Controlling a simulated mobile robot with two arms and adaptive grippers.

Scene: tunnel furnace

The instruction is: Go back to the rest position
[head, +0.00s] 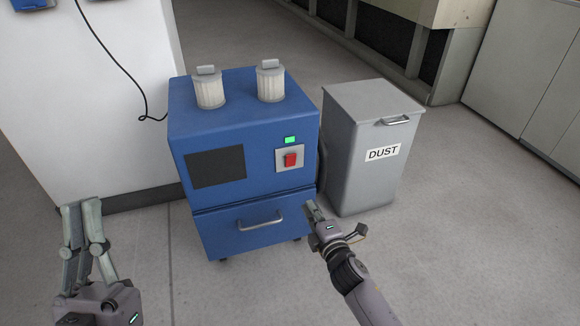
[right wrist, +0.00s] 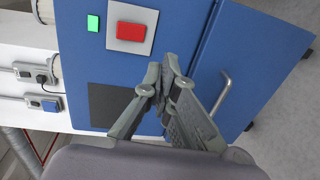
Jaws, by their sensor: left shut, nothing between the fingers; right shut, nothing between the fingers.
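My left gripper (head: 82,208) is at the lower left in the head view, shut and empty, pointing up in the picture over the floor near the white wall. My right gripper (head: 312,206) is shut and empty, just in front of the blue machine's lower right edge in the head view. In the right wrist view its fingertips (right wrist: 165,68) meet in front of the blue machine (right wrist: 190,30). I cannot tell whether they touch the machine.
The blue machine (head: 245,110) has two white filters (head: 209,92) on top, a lit green light (head: 290,140), a red switch (head: 290,160) and a closed drawer (head: 240,235). A grey bin (head: 350,160) marked DUST stands to its right. The floor (head: 480,240) at right is clear.

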